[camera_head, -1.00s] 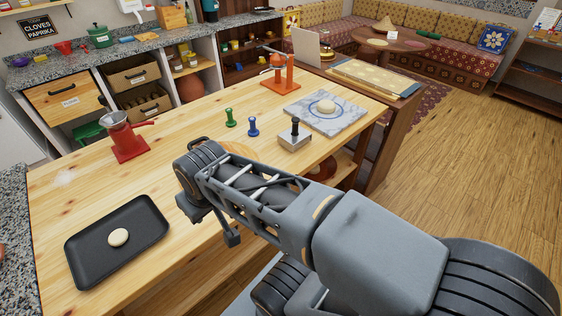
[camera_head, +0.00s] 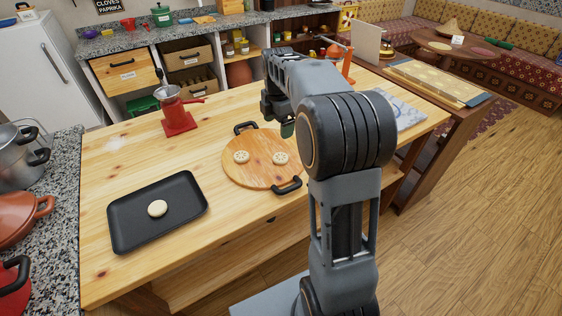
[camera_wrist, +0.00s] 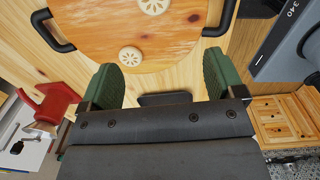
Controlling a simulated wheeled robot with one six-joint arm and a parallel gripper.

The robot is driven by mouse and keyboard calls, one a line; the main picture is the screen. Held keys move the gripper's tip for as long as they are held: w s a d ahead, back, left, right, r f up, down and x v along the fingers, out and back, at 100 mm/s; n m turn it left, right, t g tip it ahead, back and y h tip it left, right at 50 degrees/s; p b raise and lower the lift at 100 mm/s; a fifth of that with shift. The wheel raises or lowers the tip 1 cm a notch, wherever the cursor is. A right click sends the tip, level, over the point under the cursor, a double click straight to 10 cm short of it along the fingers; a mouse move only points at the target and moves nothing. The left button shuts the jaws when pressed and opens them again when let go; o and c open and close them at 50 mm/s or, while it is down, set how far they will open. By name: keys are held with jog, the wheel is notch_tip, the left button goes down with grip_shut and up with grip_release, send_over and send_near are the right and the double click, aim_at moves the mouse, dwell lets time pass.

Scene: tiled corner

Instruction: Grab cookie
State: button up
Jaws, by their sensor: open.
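Two pale patterned cookies lie on a round wooden board with black handles (camera_head: 262,172): the left cookie (camera_head: 241,157) and the right cookie (camera_head: 280,158). In the wrist view one cookie (camera_wrist: 130,56) lies just beyond the fingertips, and the other cookie (camera_wrist: 154,5) is cut by the top edge. A plain pale round piece (camera_head: 157,208) lies on the black tray (camera_head: 190,190). My gripper (camera_wrist: 160,80) has its green fingers spread wide with nothing between them. In the head view my gripper (camera_head: 287,129) hangs near the board's back right, mostly hidden by my arm.
A red grinder (camera_head: 178,120) stands behind the board, left of my gripper. A marble slab (camera_head: 405,110) is partly hidden by my arm at the right. Pots (camera_head: 15,215) crowd the granite counter at left. The wooden table is clear between tray and board.

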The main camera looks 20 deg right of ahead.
jog(key=w+f+n, duration=0.1)
jog(key=f, duration=0.1)
send_over(280, 157)
jog(key=shift+n, duration=0.3)
notch_tip(280, 157, down, 6)
jog(key=shift+a+f, duration=0.1)
jog(key=shift+f, duration=0.1)
jog(key=shift+s+f, duration=0.1)
jog(key=shift+f, duration=3.15)
jog(key=shift+c, duration=0.2)
jog(key=c, duration=1)
jog(key=shift+r, duration=0.1)
